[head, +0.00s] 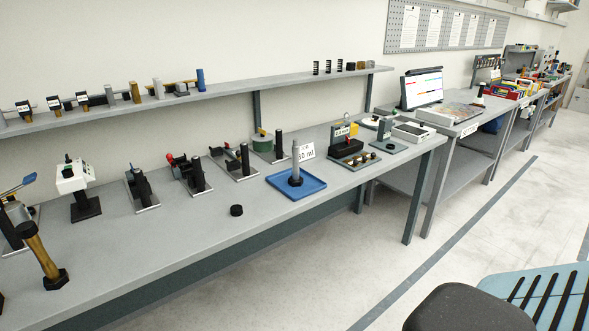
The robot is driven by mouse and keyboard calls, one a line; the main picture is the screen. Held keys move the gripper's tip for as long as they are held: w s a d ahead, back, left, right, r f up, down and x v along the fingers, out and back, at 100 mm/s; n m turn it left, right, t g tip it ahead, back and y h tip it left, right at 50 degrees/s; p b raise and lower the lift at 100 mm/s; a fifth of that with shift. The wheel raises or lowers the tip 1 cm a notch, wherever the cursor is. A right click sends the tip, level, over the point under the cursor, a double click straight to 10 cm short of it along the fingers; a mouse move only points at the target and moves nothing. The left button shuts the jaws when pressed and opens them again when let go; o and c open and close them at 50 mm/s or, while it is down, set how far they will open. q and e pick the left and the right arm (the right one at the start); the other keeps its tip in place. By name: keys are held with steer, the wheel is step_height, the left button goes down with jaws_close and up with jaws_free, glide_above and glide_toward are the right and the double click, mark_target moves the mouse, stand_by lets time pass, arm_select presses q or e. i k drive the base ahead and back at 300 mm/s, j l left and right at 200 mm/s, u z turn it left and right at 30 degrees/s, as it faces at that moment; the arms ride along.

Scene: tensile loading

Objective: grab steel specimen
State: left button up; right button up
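A grey metal-looking rod (296,157) stands upright on a dark foot in a shallow blue tray (318,187) on the long grey bench. It may be the steel specimen, but no readable label confirms this. Other small cylinders stand on the shelf above: a grey one (159,89), a brass-coloured one (135,93) and a blue one (200,80). I cannot tell whether any of them is a steel specimen. Neither of my grippers shows in the head view.
The bench (190,235) carries several small test devices along its back. A black puck (236,210) lies near its front edge. A brass-coloured tool (40,255) stands at left. A monitor (422,89) is on a farther table. A chair (545,290) occupies the lower right; floor between is clear.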

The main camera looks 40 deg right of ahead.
mark_target(294, 180)
steer(key=i+l, duration=0.45)
steer(key=i, duration=0.15)
steer(key=i+l, duration=0.4)
steer(key=i, duration=0.2)
steer(key=z, duration=2.25)
